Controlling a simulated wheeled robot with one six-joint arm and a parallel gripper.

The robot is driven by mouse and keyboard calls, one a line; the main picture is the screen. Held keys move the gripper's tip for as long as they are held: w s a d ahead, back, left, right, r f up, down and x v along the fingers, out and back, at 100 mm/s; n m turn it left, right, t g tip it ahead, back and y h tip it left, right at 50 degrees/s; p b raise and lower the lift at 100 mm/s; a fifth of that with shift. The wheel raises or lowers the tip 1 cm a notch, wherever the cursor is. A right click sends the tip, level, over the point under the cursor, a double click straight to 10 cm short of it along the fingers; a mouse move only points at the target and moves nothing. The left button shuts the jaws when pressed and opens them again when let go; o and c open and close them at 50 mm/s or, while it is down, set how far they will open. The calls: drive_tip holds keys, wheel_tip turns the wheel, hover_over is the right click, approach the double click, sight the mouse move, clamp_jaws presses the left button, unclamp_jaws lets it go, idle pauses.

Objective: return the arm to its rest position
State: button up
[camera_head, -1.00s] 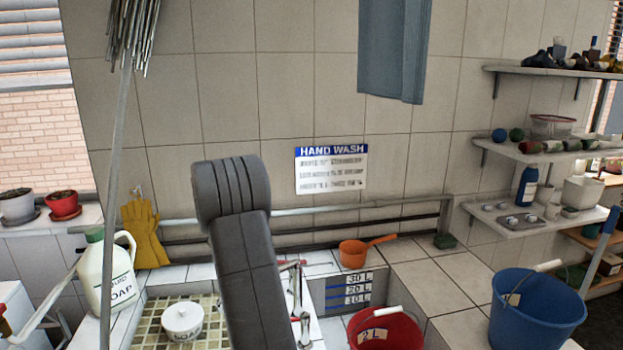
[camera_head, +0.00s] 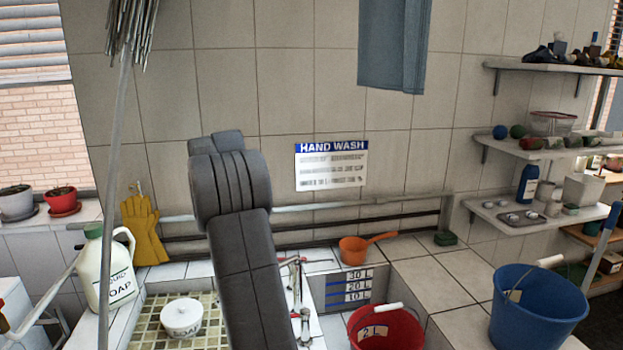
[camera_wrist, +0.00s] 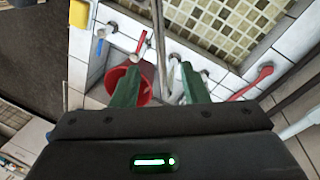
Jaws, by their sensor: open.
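My arm (camera_head: 245,240), dark grey, rises from the bottom centre of the head view and bends at its top in front of the tiled wall. A further segment of it shows behind the bend. My gripper is hidden in the head view. In the wrist view my gripper (camera_wrist: 160,87) shows two green fingers, spread apart with nothing held between them. The sink's metal pipe and part of a red bucket (camera_wrist: 118,76) appear beyond the fingers.
The red bucket (camera_head: 385,332) stands in the sink area, right of my arm. An orange dipper (camera_head: 354,250) is by the wall; a blue bucket (camera_head: 535,312) is at right. Space before the wall sign (camera_head: 330,166) is clear.

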drive_tip(key=f, duration=0.4)
drive_tip(key=s+d+f+p, duration=0.1)
drive_tip(key=f, duration=0.4)
drive_tip(key=s+d+f, duration=0.1)
drive_tip(key=f, duration=0.3)
drive_tip(key=shift+s+f, duration=0.1)
drive_tip(key=shift+f, duration=0.1)
drive_tip(key=shift+s+d+r+n, duration=0.1)
drive_tip(key=shift+s+d+n, duration=0.2)
drive_tip(key=shift+n, duration=0.1)
drive_tip(key=shift+a, duration=0.1)
